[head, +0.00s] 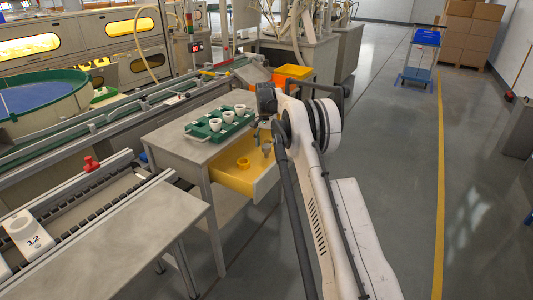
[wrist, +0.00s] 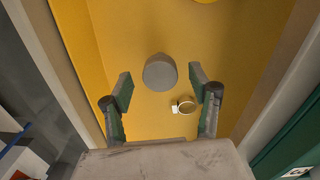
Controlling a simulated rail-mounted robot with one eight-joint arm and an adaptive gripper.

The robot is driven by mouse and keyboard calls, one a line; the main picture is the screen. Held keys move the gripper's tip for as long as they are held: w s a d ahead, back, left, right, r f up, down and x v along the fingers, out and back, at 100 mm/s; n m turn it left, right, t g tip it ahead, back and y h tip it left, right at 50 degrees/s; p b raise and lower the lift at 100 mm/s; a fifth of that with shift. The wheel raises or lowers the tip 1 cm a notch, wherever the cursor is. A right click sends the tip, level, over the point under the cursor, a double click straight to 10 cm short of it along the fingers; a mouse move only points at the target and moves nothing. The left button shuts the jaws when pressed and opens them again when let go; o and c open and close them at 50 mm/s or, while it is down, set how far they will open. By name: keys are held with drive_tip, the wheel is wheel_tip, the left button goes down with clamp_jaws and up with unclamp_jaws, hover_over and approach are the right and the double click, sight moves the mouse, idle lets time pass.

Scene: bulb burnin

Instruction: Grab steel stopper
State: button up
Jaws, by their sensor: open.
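A grey steel stopper (wrist: 160,71), round and seen from above, is in the yellow-lined drawer (wrist: 108,30) in the wrist view. My gripper (wrist: 161,80) is open over the drawer, with one finger on each side of the stopper in the picture. Gaps show between the stopper and both fingers. How high the fingertips are above the stopper I cannot tell. In the head view the drawer (head: 227,178) is pulled out of the table and my gripper (head: 264,142) is above it.
A yellow ring (head: 243,162) also lies in the drawer. A green tray (head: 204,134) with white cups stands on the tabletop (head: 178,140). The drawer walls stand on both sides.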

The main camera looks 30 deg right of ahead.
drive_tip(key=shift+f, duration=0.85)
drive_tip(key=c, duration=1.3)
drive_tip(key=shift+c, duration=0.2)
drive_tip(key=shift+r, duration=0.2)
